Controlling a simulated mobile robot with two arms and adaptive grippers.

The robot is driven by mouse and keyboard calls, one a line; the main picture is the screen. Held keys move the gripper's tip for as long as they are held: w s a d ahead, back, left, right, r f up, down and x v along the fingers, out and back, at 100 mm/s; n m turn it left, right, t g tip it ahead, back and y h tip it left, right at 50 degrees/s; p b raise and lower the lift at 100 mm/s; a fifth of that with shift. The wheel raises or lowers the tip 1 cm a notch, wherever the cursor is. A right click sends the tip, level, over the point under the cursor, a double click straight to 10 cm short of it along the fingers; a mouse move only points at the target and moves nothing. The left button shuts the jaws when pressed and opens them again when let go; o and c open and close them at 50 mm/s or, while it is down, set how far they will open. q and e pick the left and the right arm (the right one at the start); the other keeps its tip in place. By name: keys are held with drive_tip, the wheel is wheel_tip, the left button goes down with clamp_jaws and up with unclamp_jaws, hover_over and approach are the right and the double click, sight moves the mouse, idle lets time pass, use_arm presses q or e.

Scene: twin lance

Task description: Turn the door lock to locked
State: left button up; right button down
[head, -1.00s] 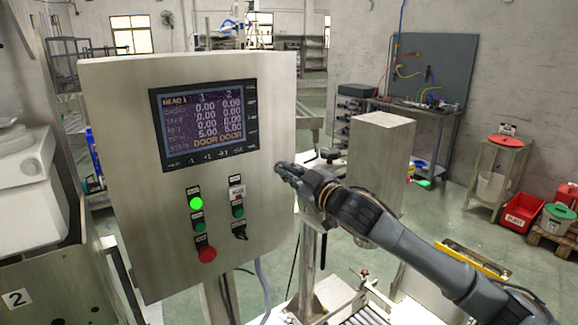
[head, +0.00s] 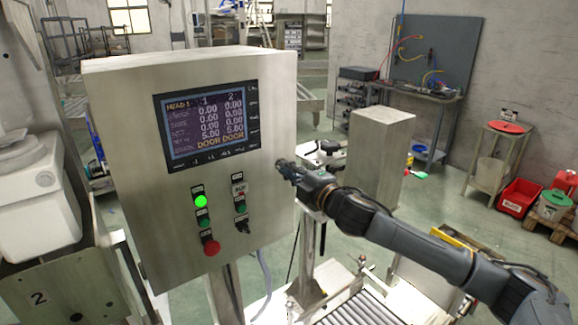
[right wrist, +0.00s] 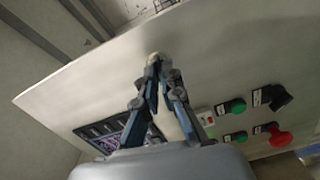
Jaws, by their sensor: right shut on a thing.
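The door lock (right wrist: 157,57) shows in the right wrist view as a small, pale, rounded piece on the steel cabinet face, mostly covered by my fingertips. I cannot tell which way it is turned. My right gripper (right wrist: 158,68) is shut on it, with both fingers converging there. In the head view my right gripper (head: 282,167) is at the right side of the control cabinet (head: 130,180), right of the screen, and hides the lock. My left gripper is not in view.
The cabinet carries a screen (head: 207,122), a lit green lamp (head: 200,201), a red stop button (head: 211,247) and a black selector switch (head: 242,226). A steel box column (head: 375,160) stands behind my right arm. A roller conveyor (head: 360,308) lies below.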

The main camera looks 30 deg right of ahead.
drive_tip(key=shift+n, duration=0.8)
drive_tip(key=shift+p, duration=0.3)
drive_tip(key=c, duration=1.5)
unclamp_jaws()
drive_tip(key=s+d, duration=0.1)
drive_tip(key=s, duration=1.1)
drive_tip(key=shift+d, duration=0.3)
